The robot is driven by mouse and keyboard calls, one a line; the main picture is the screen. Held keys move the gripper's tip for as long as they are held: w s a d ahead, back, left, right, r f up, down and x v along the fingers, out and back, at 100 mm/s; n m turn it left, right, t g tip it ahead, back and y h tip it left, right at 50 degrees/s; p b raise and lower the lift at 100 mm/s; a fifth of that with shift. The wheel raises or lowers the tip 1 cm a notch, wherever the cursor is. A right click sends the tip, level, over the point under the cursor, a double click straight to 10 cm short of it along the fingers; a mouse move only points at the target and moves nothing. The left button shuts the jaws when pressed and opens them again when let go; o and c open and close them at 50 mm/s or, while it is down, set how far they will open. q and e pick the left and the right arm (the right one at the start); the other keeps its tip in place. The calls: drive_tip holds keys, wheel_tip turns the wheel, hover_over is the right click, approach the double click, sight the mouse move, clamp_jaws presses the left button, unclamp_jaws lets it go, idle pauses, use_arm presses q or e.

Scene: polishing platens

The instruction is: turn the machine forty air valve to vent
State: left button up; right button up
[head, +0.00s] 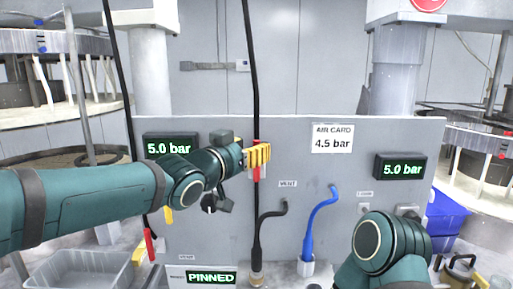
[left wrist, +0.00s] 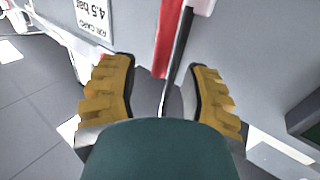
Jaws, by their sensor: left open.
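A red bar (head: 256,173), which may be the valve lever, shows on the grey panel (head: 310,165) just below my left gripper (head: 257,156). The gripper's yellow fingers are in front of the black hose and hide part of the bar. In the left wrist view my left gripper (left wrist: 160,66) is open, with the red bar (left wrist: 168,40) and a dark hose between and beyond its fingers. I cannot tell whether either touches a finger. A small label near the panel's middle seems to read VENT (head: 288,184). No machine number is readable. My right gripper is not visible.
Two displays read 5.0 bar, at left (head: 170,148) and right (head: 402,168). An air card (head: 332,139) says 4.5 bar. A low display says PINNED (head: 210,277). A blue hose (head: 315,225) rises right of a black one. A clear tray (head: 80,272) stands lower left.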

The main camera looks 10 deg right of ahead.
use_arm(q)
drive_tip(key=shift+x, duration=1.45)
clamp_jaws()
drive_tip(key=shift+a, duration=0.1)
